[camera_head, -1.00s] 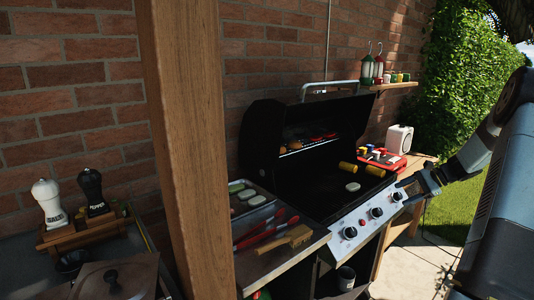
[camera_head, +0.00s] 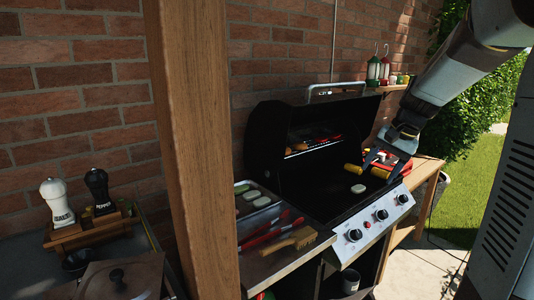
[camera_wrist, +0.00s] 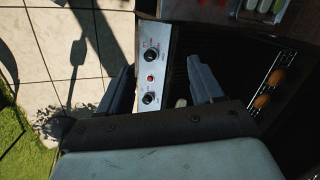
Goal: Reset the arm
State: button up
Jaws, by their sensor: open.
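My gripper (camera_head: 383,160) is at the right of the head view, with its arm coming down from the upper right. It hangs over the right end of the open grill (camera_head: 325,195), near the corn. In the wrist view my gripper (camera_wrist: 160,85) has its two fingers wide apart with nothing between them. The grill's control panel (camera_wrist: 152,70) with its knobs shows beyond the fingers. Whether the fingers touch anything is hard to tell.
Corn (camera_head: 380,172) and a pale round piece (camera_head: 358,188) lie on the grill. A tray (camera_head: 250,205), red tongs (camera_head: 268,236) and a brush (camera_head: 290,241) lie on the left side shelf. A wooden post (camera_head: 195,150) stands in front. Paving lies right of the grill.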

jog(key=s+a+r+n+t+h, duration=0.1)
jog(key=s+a+n, duration=0.2)
jog(key=s, duration=0.8)
jog(key=s+a+r+n+t+h, duration=0.1)
jog(key=s+a+n, duration=0.3)
jog(key=s, duration=0.7)
jog(key=shift+s+r+t+h, duration=0.4)
jog(key=shift+t+h, duration=0.2)
jog(key=shift+t, duration=0.2)
